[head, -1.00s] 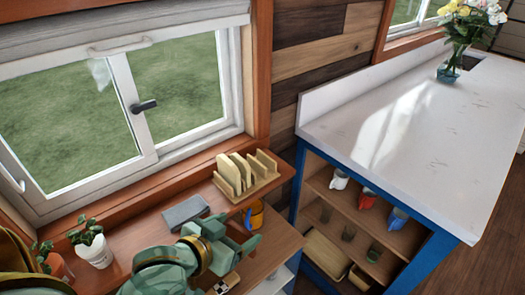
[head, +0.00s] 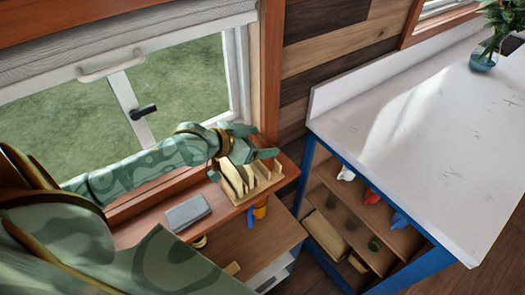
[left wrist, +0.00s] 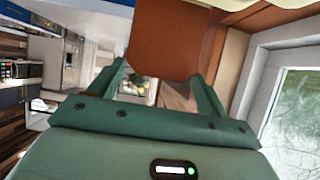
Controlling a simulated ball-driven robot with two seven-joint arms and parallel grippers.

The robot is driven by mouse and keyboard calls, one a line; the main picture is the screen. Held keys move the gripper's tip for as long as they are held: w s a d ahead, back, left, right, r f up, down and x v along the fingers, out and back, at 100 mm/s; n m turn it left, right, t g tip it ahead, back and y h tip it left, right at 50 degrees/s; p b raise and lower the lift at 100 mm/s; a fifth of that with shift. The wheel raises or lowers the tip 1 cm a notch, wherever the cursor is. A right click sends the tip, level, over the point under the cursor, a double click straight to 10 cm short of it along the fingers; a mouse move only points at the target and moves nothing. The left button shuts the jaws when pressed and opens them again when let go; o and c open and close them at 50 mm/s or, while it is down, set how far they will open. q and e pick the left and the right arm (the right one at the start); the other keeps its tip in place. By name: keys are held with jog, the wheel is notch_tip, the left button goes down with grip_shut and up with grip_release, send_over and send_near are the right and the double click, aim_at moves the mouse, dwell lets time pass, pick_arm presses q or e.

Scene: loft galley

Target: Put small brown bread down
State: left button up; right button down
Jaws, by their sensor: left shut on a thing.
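My left gripper (head: 262,150) is held just above the wooden slotted rack (head: 237,184) on the window ledge. In the left wrist view it is shut on a flat, square, orange-brown piece (left wrist: 168,42), which looks like the small brown bread. The piece sits between the two green fingers and sticks out beyond their tips. In the head view the gripper hides the bread, so I cannot tell whether it touches the rack. My right gripper is not in view.
A grey slab (head: 188,212) lies on the ledge left of the rack.

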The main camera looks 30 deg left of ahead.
aim_at(258, 142)
pick_arm(q)
jog(key=w+f, duration=0.2)
jog(key=shift+w+a+f, duration=0.15)
jog(key=shift+f, duration=0.15)
jog(key=shift+w+a+f+b, duration=0.1)
jog(key=shift+w+f+b, duration=0.1)
jog(key=shift+f+b, duration=0.15)
jog(key=shift+f, duration=1.5)
jog(key=shift+f, duration=0.15)
jog(key=o, duration=1)
jog(key=shift+r, duration=0.2)
jog(key=p+v, duration=0.1)
jog(key=v, duration=1.1)
jog(key=shift+f, duration=0.1)
jog(key=shift+s, duration=0.1)
